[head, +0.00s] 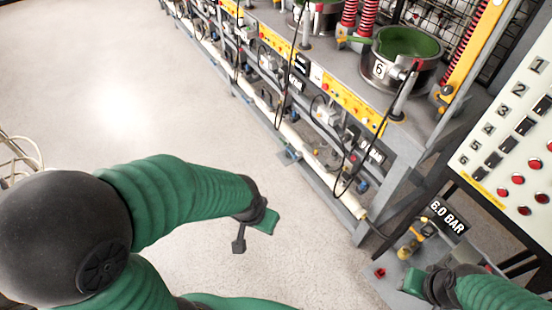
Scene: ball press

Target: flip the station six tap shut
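The station six pot (400,62) is a steel vessel marked 6 with a green inside, on the bench at the upper right. My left gripper (254,231) is over the open floor, far to the lower left of the pot. Its fingers are apart with nothing between them. My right gripper (428,285) is low at the bottom right, beside a grey base with brass fittings. Its fingers are partly hidden, so its opening is unclear.
A control panel (505,150) with numbered switches and red buttons stands at the right. A 6.0 BAR sign (447,216) and yellow-brass fittings (411,245) are below it. The bench frame (385,180) carries hoses and pipes.

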